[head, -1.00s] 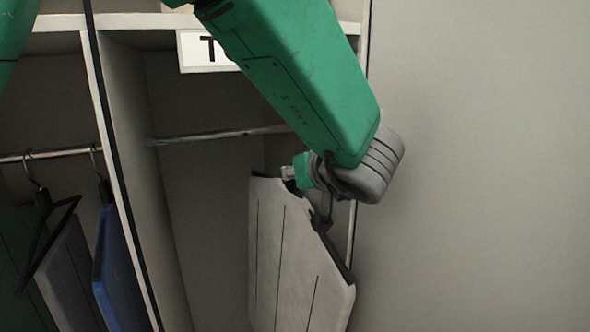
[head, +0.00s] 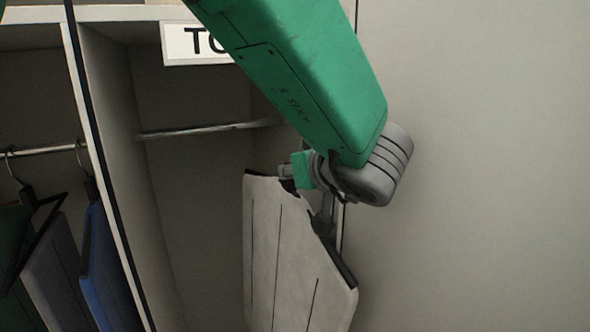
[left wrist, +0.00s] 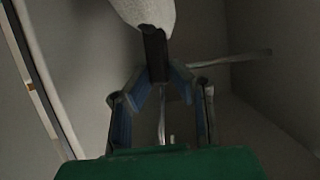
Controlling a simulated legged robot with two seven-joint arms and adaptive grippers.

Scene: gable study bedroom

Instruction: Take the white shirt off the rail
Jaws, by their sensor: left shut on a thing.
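The white shirt (head: 285,250), a stiff pale panel with dark seams and a black hanger edge, hangs tilted in front of the right wardrobe compartment in the head view. My left gripper (head: 290,172) is at its top and is shut on the dark hanger part. In the left wrist view, the left gripper's fingers (left wrist: 165,75) close around the black hanger neck (left wrist: 154,50), with the white shirt (left wrist: 148,12) beyond. The metal rail (head: 205,130) runs behind and also shows in the left wrist view (left wrist: 235,57). The hook's contact with the rail is not visible. My right gripper is out of view.
The left compartment holds a blue garment (head: 105,270), a grey garment (head: 55,265) and a green one (head: 12,235) on a rail (head: 45,151). A divider (head: 105,160) separates the compartments. A partly hidden sign (head: 180,45) is above. A bare wall (head: 480,150) fills the right.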

